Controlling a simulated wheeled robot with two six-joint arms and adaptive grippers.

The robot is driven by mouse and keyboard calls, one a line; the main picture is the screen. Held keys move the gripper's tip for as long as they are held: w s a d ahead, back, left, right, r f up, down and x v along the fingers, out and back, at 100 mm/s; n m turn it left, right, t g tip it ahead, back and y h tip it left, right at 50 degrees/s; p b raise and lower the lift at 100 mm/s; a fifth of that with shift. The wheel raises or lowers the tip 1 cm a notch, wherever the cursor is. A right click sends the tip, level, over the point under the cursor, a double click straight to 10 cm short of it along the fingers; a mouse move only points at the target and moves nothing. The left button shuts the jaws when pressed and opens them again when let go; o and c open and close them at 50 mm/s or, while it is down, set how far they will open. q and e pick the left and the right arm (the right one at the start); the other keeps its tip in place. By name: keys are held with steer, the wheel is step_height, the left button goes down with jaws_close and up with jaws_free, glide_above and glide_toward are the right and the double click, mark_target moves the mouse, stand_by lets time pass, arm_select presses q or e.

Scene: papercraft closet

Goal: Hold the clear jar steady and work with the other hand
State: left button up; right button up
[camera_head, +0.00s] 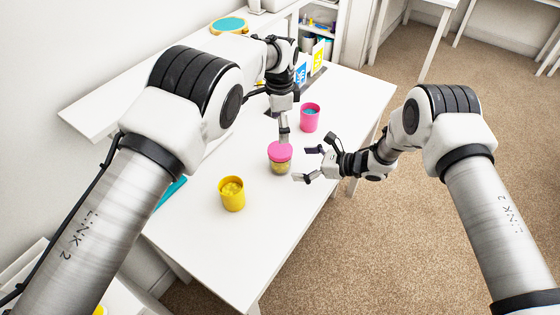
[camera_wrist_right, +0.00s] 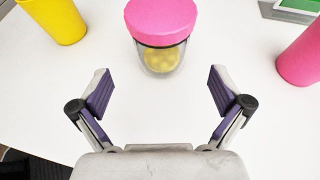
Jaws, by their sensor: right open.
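The clear jar (camera_head: 280,168) with a pink lid (camera_head: 280,151) stands upright on the white table and holds yellow pieces. In the right wrist view the jar (camera_wrist_right: 161,60) and its lid (camera_wrist_right: 161,18) show just ahead of my fingers. My right gripper (camera_head: 305,164) is open and empty, with its fingers spread toward the jar and apart from it. It also shows in the wrist view (camera_wrist_right: 160,85). My left gripper (camera_head: 284,128) points down at the far side of the lid. Whether it touches the lid or is open cannot be told.
A yellow cup (camera_head: 232,196) with yellow contents stands left of the jar. A pink cup (camera_head: 309,119) with blue contents stands behind it to the right. Blue and yellow cards (camera_head: 317,58) stand at the table's back. The table's front area (camera_head: 235,255) is clear.

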mark_target(280, 162)
arm_select(q)
steer(key=shift+w+f, duration=0.15)
arm_select(e)
steer(key=x, duration=0.7)
steer(key=shift+w+a+f, duration=0.2)
steer(key=shift+a+f, duration=0.05)
